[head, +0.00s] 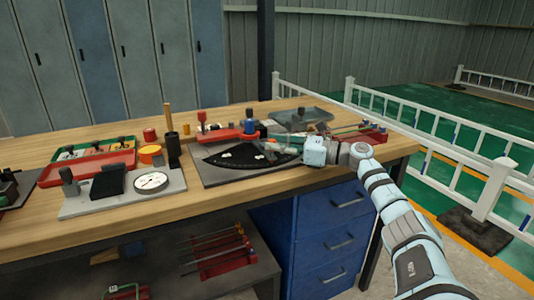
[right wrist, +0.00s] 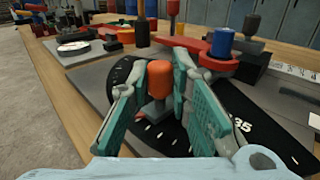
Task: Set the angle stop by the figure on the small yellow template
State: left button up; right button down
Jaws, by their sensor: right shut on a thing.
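The bending plate (head: 220,176) lies on the workbench with a black dial (head: 238,158) bearing white marks. In the right wrist view the figure 35 shows on this dial (right wrist: 218,110). An orange knob (right wrist: 158,78), apparently the angle stop's, stands over the dial. My right gripper (right wrist: 160,90) has its teal-padded fingers closed around this knob. In the head view my right gripper (head: 288,148) reaches in from the right over the dial's right part and hides some of it. I cannot make out the yellow template or its figure. My left gripper is not in view.
A red arm (head: 220,134) and a blue knob (head: 249,124) stand behind the dial. To the left are an orange cup (head: 150,153), a black holder (head: 173,148), a round gauge (head: 151,182) and a red tray (head: 75,171). A grey tray (head: 300,115) lies at the back right.

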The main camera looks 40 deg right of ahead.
jog(key=c, duration=1.5)
grip_release()
jog(key=shift+d, duration=0.1)
jog(key=shift+o, duration=0.2)
jog(key=v, duration=0.6)
jog(key=shift+s+d+f, duration=0.15)
jog(key=shift+s+f, duration=0.05)
jog(key=shift+s, duration=0.1)
jog(key=shift+s+d+r, duration=0.15)
jog(key=shift+s+d, duration=0.05)
jog(key=shift+s, duration=0.25)
